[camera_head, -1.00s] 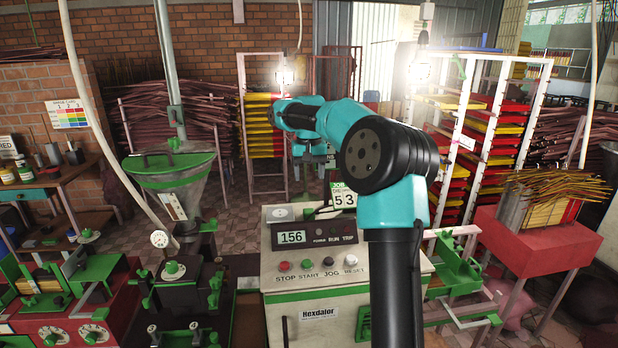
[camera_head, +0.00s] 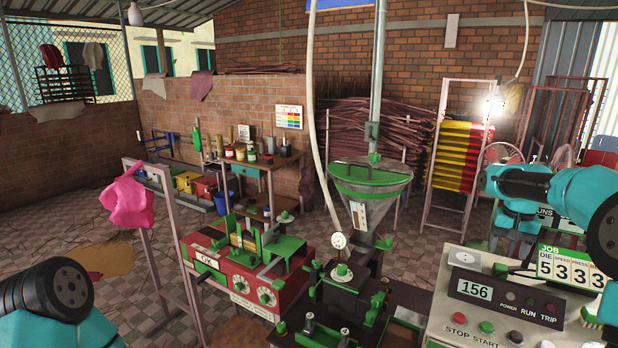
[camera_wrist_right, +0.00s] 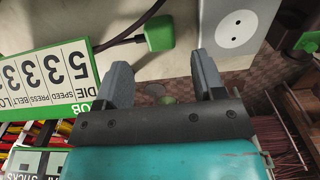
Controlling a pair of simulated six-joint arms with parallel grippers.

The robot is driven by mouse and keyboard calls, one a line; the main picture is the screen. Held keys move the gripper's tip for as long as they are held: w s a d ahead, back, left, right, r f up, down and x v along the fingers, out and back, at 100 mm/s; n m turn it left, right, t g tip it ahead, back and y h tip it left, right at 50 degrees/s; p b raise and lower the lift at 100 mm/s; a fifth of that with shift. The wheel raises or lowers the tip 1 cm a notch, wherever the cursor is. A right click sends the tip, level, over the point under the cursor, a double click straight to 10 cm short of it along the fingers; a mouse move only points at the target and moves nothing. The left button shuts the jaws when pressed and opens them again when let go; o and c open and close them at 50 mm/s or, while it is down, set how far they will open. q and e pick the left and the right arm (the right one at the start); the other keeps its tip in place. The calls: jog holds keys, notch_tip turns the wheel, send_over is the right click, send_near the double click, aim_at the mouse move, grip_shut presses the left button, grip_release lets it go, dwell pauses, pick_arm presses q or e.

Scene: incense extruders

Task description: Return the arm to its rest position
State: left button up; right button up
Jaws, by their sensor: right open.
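My right arm comes in from the right edge in the head view, bent over the control console. Its gripper (camera_head: 512,250) points down near the console's back edge, partly hidden by the arm's own wrist. In the right wrist view the gripper (camera_wrist_right: 163,75) has its two grey fingers spread apart with nothing between them. A green plug on a dark cable (camera_wrist_right: 160,33) and a socket plate (camera_wrist_right: 236,32) lie just beyond the fingertips. Only a teal and black joint of my left arm shows at the bottom left in the head view; its gripper is out of the picture.
The console (camera_head: 465,325) reads 156, with the JOB board (camera_head: 572,268) standing on it close to my right arm. The green-rimmed hopper (camera_head: 370,180), the red machine (camera_head: 215,265) and a pink cloth on a stand (camera_head: 128,200) fill the middle and left.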

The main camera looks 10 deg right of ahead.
aim_at(502, 266)
notch_tip(502, 266, down, 6)
jog(key=shift+f, duration=0.25)
jog(key=shift+r, duration=0.15)
dwell(0.3)
notch_tip(502, 266, up, 13)
notch_tip(502, 266, down, 13)
jog(key=shift+f, duration=0.2)
notch_tip(502, 266, up, 5)
jog(key=shift+r, duration=0.1)
jog(key=shift+s+a, duration=0.35)
jog(key=shift+a, duration=0.05)
jog(key=shift+s+a+r, duration=0.1)
jog(key=shift+s+a, duration=1.6)
jog(key=shift+a, duration=0.25)
